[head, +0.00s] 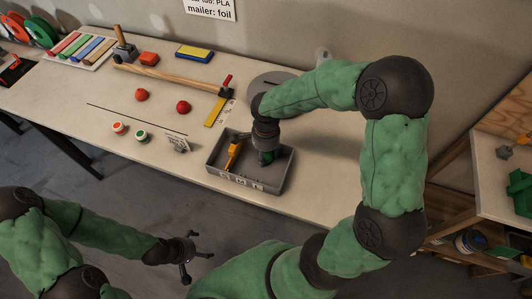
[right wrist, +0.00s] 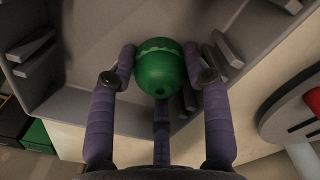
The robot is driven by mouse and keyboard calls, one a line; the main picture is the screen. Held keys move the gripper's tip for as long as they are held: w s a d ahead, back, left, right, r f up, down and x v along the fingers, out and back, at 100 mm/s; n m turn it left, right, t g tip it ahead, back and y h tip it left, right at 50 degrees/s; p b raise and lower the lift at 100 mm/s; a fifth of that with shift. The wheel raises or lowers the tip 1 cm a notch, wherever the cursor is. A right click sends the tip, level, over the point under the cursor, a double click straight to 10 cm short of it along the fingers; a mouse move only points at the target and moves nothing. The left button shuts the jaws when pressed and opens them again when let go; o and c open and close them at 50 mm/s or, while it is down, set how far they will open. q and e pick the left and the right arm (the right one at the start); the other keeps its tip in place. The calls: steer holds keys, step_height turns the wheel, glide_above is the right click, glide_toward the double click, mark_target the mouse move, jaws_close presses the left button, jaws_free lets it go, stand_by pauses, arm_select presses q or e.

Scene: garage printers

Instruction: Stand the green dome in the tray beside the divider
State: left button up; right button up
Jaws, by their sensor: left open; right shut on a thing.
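The green dome (right wrist: 161,68) is between the fingers of my right gripper (right wrist: 160,75), which is shut on it. The tray's wall (right wrist: 85,105) is close to the dome in the right wrist view. I cannot tell whether the dome touches the tray floor. My left gripper (head: 187,260) is open and empty, off the table's front edge.
A round grey plate (head: 272,82) is behind my right arm.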

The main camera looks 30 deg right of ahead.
steer(key=o, duration=0.6)
steer(key=shift+f, duration=0.1)
steer(key=shift+r+p, duration=0.3)
steer(key=shift+r, duration=0.15)
step_height(320, 180, up, 12)
steer(key=p, duration=0.3)
steer(key=shift+f, duration=0.25)
